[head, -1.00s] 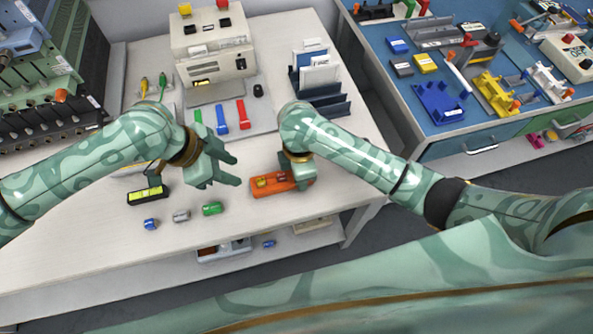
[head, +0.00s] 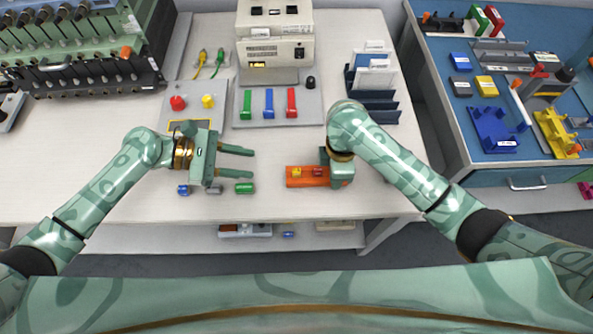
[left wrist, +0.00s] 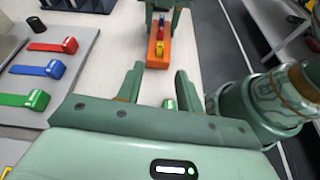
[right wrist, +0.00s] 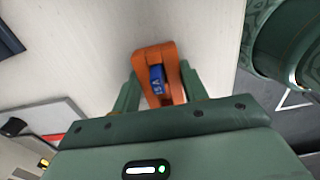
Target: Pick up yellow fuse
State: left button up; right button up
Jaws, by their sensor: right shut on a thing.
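The yellow fuse (head: 297,172) sits in an orange holder (head: 308,182) on the light table, at the holder's left end. It also shows in the left wrist view (left wrist: 160,47). A red fuse (head: 318,172) sits beside it. My right gripper (head: 341,180) is shut on the holder's right end; in the right wrist view its fingers flank the orange body (right wrist: 156,57), where a blue fuse (right wrist: 157,78) shows. My left gripper (head: 251,162) is open and empty, left of the holder, its fingers pointing toward it and apart from it.
A green cylinder (head: 244,188) lies below my left fingers, with grey and blue cylinders (head: 183,190) to its left. Green, blue and red levers (head: 268,104) stand on a grey panel behind. A rack of cards (head: 372,85) stands behind my right arm. Table is clear between left fingers and holder.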

aim_at(294, 170)
pick_arm(q)
jog(key=shift+d+n, duration=0.15)
jog(key=shift+n, duration=0.35)
jog(key=x, duration=1.1)
jog(key=shift+d+f, duration=0.25)
jog(key=shift+d, duration=0.1)
jog(key=shift+c, duration=0.3)
grip_shut()
